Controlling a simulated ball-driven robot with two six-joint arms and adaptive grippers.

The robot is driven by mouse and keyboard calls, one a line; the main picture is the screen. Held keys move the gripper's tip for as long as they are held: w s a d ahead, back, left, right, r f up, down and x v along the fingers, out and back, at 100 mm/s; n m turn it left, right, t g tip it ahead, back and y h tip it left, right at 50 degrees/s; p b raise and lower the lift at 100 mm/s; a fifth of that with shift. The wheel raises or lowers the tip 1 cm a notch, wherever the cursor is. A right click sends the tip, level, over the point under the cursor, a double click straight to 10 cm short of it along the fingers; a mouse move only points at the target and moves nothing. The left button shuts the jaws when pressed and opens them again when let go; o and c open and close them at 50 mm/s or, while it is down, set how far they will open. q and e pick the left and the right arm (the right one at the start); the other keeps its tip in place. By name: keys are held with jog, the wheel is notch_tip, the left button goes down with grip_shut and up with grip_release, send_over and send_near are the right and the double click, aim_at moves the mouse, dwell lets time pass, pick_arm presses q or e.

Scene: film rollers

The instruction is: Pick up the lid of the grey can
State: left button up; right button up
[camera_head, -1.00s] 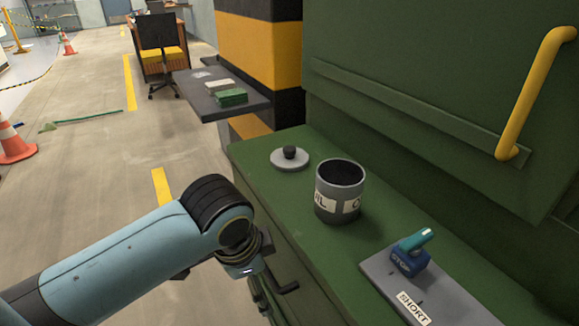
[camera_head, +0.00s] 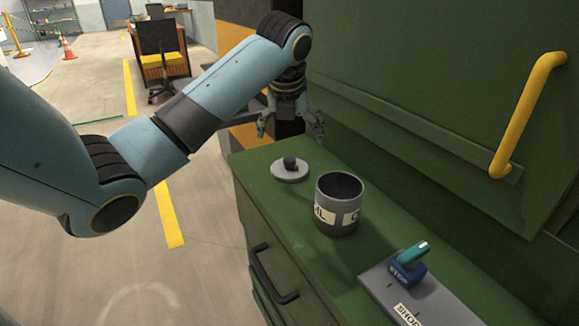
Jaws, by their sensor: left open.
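The grey can (camera_head: 338,222) stands upright and open-topped on the green cabinet top (camera_head: 262,182), with a white label on its side. Its lid (camera_head: 286,174), a light grey disc with a dark knob (camera_head: 290,162), lies flat on the cabinet top behind and left of the can. My left gripper (camera_head: 291,136) points down above and slightly behind the lid, with its fingers spread apart and empty. It does not touch the knob. My right gripper is not in view.
A yellow handle (camera_head: 528,112) is on the green panel behind. A black drawer handle (camera_head: 268,277) sticks out in front.

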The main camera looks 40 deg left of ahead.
aim_at(290, 159)
pick_arm(q)
jog(key=x, duration=0.5)
jog(key=shift+b, duration=0.3)
jog(key=x, duration=0.4)
jog(key=shift+s+f, duration=0.3)
jog(key=shift+w+a+f, duration=0.15)
jog(key=shift+f, duration=0.25)
jog(key=c, duration=1)
jog(key=shift+r, duration=0.2)
